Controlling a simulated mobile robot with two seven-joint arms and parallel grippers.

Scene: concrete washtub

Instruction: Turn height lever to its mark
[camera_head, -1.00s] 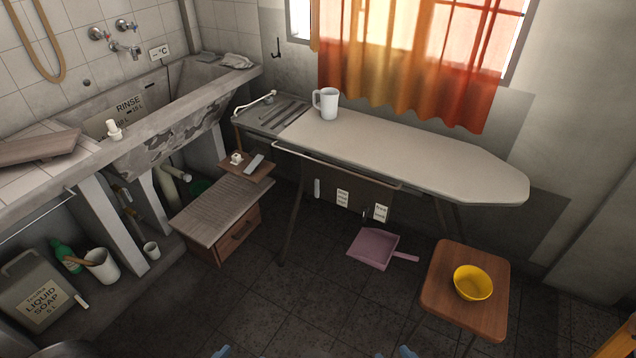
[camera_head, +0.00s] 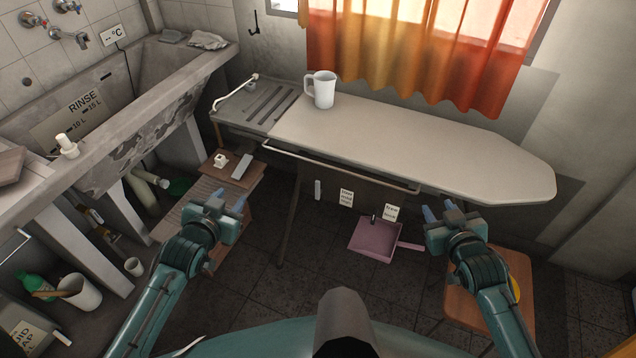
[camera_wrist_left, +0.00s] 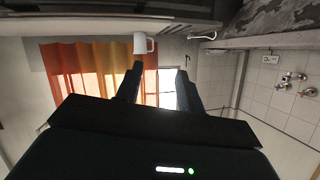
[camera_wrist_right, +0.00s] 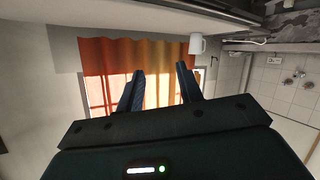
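The ironing board (camera_head: 420,150) stands by the wall with two small label cards, a left card (camera_head: 346,197) and a right card (camera_head: 391,213), below its front rail. A small dark lever-like piece (camera_head: 374,217) shows beside the right card. I cannot clearly tell whether it is the height lever, and its mark is not readable. My left gripper (camera_head: 228,198) is open and empty, in front of the small wooden cabinet. My right gripper (camera_head: 437,209) is open and empty, right of the right card and apart from it. Both wrist views show spread fingers with nothing between them.
A white mug (camera_head: 323,91) stands on the board. A pink dustpan (camera_head: 375,240) lies on the floor below the cards. A wooden stool (camera_head: 470,300) with a partly hidden yellow bowl (camera_head: 516,289) is behind my right arm. The concrete washtub (camera_head: 150,115) is at the left.

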